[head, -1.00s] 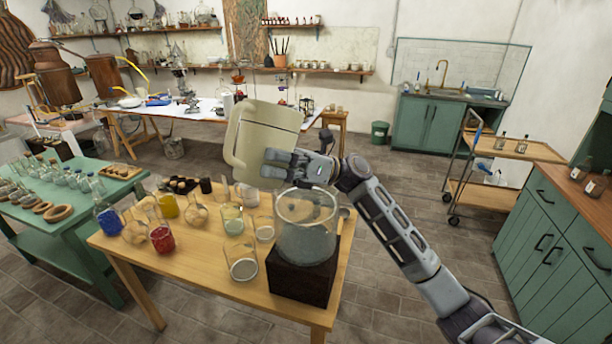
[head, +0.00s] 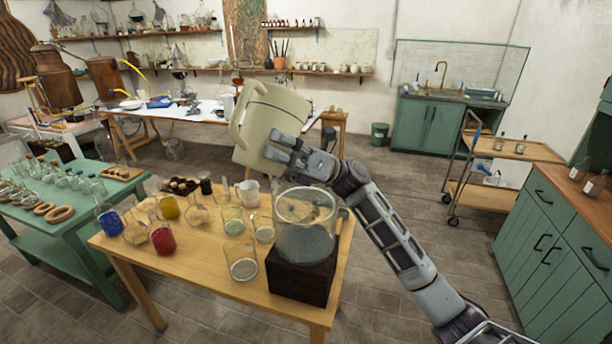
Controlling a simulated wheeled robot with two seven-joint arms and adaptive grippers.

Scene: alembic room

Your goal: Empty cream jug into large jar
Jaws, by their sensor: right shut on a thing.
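The cream jug (head: 268,125) is held in the air above the wooden table, tilted, with its handle on the upper left. My right gripper (head: 284,153) is shut on the jug's lower right side. The large glass jar (head: 305,232) stands on a dark block (head: 302,281) at the table's right end, below and to the right of the jug. The jar looks greyish and cloudy in its lower part. The jug's inside is hidden, and no stream shows between jug and jar. My left gripper is not in view.
The wooden table (head: 200,275) also carries several glass vessels, including a red flask (head: 162,240), a blue flask (head: 111,222) and a small white pitcher (head: 247,192). A green table (head: 90,215) with bottles stands left. Open floor lies right of the wooden table.

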